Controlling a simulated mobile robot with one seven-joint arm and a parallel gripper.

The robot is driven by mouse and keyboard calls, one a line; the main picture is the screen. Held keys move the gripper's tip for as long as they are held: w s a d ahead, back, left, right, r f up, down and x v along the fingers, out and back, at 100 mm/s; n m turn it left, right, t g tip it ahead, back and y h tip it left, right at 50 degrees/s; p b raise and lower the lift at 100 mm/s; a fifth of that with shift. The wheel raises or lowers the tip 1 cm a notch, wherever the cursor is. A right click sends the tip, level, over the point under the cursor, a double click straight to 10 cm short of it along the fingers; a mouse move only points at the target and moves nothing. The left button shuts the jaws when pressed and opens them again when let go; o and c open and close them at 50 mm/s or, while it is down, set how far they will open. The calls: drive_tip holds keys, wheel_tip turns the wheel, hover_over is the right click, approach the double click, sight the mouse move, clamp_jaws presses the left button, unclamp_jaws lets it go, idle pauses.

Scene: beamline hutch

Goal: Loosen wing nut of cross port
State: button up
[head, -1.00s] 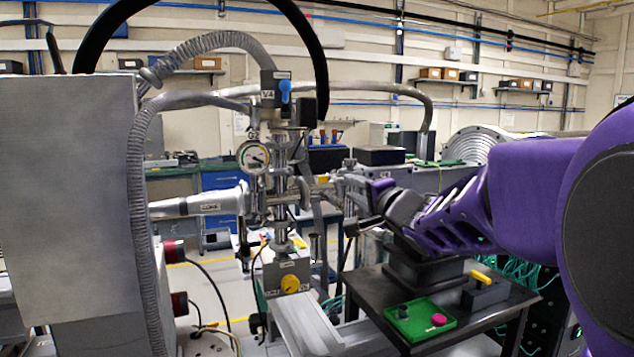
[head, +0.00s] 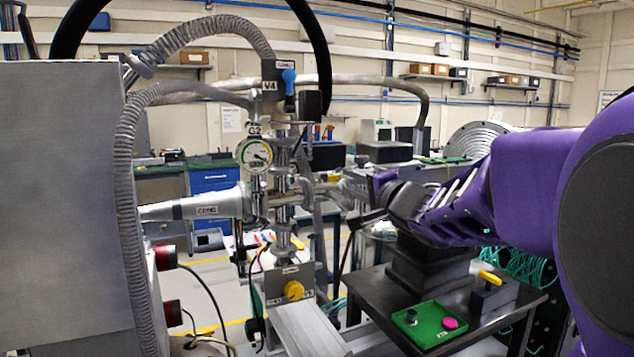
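The metal cross port (head: 281,200) stands on a vertical pipe column near the middle of the head view, below a round dial gauge labelled G2 (head: 254,153). A conical pipe (head: 190,208) joins it from the left. My gripper (head: 338,190) reaches in from the right at the height of the cross's right arm. Its fingers are small and blend with the grey metal fittings, so I cannot tell their opening or whether they touch anything. The wing nut cannot be made out; it may be hidden by the gripper or too small to see.
A blue-handled valve V4 (head: 289,79) and ribbed hoses stand above the cross. A dark side table (head: 385,303) at lower right bears a green tray (head: 430,338) with small parts. A grey cabinet (head: 60,210) fills the left.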

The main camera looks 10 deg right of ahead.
drive_tip(key=shift+c, duration=0.3)
clamp_jaws()
idle(1.3)
